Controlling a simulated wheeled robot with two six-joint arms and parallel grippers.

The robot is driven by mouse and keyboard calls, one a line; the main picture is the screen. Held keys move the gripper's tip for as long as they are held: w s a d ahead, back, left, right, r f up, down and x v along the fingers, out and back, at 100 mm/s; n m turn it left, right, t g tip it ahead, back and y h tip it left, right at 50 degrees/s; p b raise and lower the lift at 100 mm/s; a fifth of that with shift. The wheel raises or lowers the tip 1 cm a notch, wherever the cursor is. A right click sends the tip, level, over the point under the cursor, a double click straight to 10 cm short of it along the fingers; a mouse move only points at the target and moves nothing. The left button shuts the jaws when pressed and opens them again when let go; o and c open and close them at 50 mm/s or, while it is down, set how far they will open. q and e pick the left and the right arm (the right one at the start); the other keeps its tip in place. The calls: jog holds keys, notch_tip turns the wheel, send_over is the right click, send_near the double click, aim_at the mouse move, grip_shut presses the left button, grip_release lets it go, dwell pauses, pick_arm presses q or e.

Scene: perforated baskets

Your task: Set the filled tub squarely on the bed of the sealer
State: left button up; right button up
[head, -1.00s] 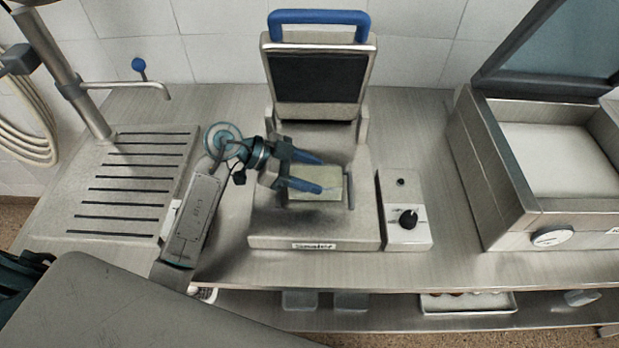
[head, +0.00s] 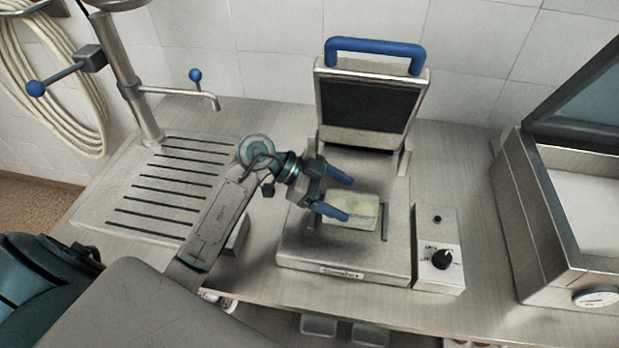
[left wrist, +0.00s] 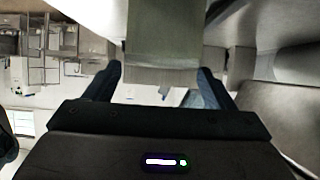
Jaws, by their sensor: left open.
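The tub (head: 352,211) is a low block with a pale green top. It sits on the bed of the sealer (head: 300,252), near the dark rail at the bed's right, and looks roughly in line with the bed. My left gripper (head: 350,198) is open at the tub's left, its blue fingers pointing right; the nearer finger covers part of the tub in the head view. In the left wrist view the tub (left wrist: 163,45) is at the top centre, beyond and between the open fingers (left wrist: 158,80). Its contents cannot be made out. My right gripper is out of view.
The sealer's lid (head: 366,103) with its blue handle stands raised behind the bed. A control box (head: 436,268) with a black knob is at the right. A large open-lidded machine (head: 550,235) stands further right. A slotted drainer (head: 165,190) and tap are at the left.

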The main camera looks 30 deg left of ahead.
pick_arm(q)
jog(key=b+v, duration=0.2)
jog(key=v, duration=0.8)
dwell(0.4)
